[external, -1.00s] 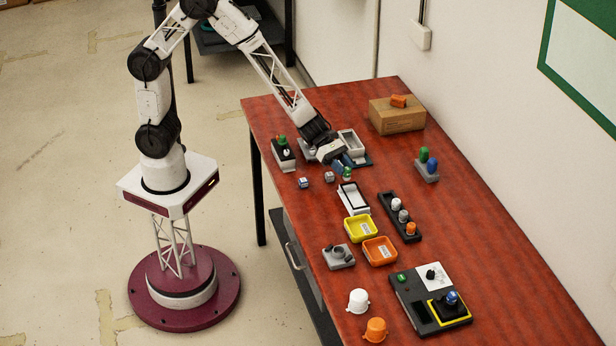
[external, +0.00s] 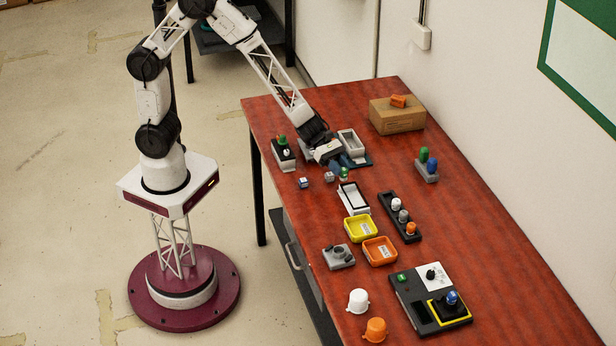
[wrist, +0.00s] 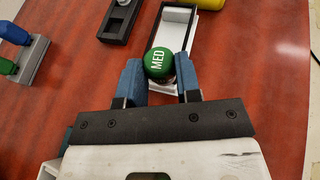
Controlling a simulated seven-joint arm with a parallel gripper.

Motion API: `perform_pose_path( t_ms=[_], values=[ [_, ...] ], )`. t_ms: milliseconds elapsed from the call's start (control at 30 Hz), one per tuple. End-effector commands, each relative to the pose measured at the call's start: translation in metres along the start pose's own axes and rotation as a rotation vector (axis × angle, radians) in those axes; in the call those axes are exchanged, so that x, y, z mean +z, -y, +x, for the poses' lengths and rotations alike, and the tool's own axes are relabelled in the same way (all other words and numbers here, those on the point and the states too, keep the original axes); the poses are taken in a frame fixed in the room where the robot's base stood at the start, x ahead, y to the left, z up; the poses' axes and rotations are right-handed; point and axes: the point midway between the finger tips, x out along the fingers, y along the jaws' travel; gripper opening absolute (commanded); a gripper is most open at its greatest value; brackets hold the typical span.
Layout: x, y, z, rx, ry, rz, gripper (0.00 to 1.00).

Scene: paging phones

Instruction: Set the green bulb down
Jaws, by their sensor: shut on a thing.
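My gripper (wrist: 160,80) is shut on a green bulb (wrist: 159,63) labelled "MED", held between its two blue fingers in the wrist view. The green bulb also shows in the external view (external: 345,173), low over the red table at my gripper (external: 340,166). In the wrist view the bulb overlaps the near end of a white tray with a dark rim (wrist: 177,15). This tray also shows in the external view (external: 353,198), just in front of the bulb. I cannot tell whether the bulb touches the table.
A small grey cube (external: 328,176) lies just left of the bulb. A yellow bin (external: 360,229) and an orange bin (external: 379,251) stand beyond the tray. A black rack (external: 399,216) is to its right. A grey stand (external: 427,173) holds another green piece and a blue piece.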

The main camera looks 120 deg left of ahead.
Motion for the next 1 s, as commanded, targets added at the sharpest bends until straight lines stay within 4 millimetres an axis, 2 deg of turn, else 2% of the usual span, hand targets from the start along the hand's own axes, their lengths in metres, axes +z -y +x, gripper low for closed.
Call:
perform_pose_path(
  t_ms=[167, 267, 467, 700, 833, 1000],
  values=[
    [0.001, 0.026, 0.001, -0.085, 0.006, 0.047, 0.09],
    [0.001, 0.050, 0.000, -0.163, 0.011, 0.089, 0.09],
    [-0.002, 0.110, -0.008, -0.369, 0.018, 0.182, 0.09],
    [-0.013, 0.177, -0.028, -0.624, 0.013, 0.276, 0.09],
    [-0.019, 0.201, -0.040, -0.723, 0.007, 0.305, 0.09],
    [-0.024, 0.217, -0.048, -0.796, 0.001, 0.325, 0.09]
  ],
)
